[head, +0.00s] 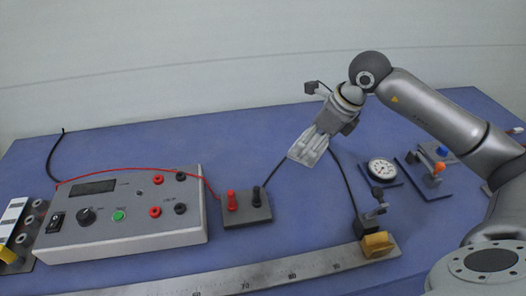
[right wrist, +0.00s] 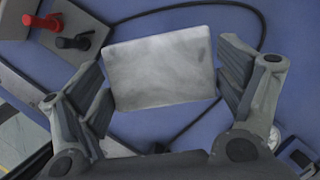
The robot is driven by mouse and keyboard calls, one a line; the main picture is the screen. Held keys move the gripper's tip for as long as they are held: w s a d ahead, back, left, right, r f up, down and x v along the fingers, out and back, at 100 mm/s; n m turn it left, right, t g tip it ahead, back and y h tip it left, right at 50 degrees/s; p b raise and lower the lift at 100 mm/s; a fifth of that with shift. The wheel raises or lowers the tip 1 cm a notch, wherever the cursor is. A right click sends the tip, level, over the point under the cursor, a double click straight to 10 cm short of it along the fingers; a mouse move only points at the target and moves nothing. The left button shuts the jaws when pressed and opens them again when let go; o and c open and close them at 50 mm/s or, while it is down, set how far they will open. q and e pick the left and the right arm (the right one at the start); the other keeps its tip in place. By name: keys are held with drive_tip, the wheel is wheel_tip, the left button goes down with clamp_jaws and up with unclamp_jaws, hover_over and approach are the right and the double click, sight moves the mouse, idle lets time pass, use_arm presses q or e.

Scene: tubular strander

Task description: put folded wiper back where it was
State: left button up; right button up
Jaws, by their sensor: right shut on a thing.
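The folded wiper (head: 303,155) is a flat, pale grey-white rectangle. My right gripper (head: 318,136) is shut on it, above the middle of the blue bench and behind the terminal block. In the right wrist view the wiper (right wrist: 158,66) spans the space between the two fingers, slightly tilted, with the blue bench and a black cable behind it. How far it is above the bench I cannot tell exactly. My left gripper is not in view.
A grey meter box (head: 125,215) stands at left, with a red lead running to a terminal block (head: 246,208). A dial gauge (head: 382,170) is at right. The blue bench (head: 190,140) is clear behind the meter.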

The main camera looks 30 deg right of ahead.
drive_tip(key=shift+w+a+f+p, duration=0.15)
drive_tip(key=shift+w+a+p, duration=0.4)
drive_tip(key=shift+w+p, duration=0.3)
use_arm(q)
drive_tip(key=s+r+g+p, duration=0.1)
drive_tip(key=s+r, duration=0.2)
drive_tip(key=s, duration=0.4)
use_arm(e)
drive_tip(key=w+a+f, duration=0.1)
drive_tip(key=w+f, duration=0.1)
drive_tip(key=w, duration=0.2)
drive_tip(key=p, duration=0.2)
approach(267, 159)
drive_tip(key=shift+w+a+f, duration=0.45)
drive_tip(key=shift+w+f, duration=0.15)
drive_tip(key=shift+f, duration=0.15)
drive_tip(key=shift+w+a+f, duration=0.1)
drive_tip(key=shift+w+f, duration=0.2)
drive_tip(key=shift+f, duration=0.15)
wheel_tip(267, 159, down, 3)
drive_tip(key=shift+w+r+p, duration=0.1)
drive_tip(key=shift+p, duration=1.05)
drive_tip(key=shift+f, duration=0.25)
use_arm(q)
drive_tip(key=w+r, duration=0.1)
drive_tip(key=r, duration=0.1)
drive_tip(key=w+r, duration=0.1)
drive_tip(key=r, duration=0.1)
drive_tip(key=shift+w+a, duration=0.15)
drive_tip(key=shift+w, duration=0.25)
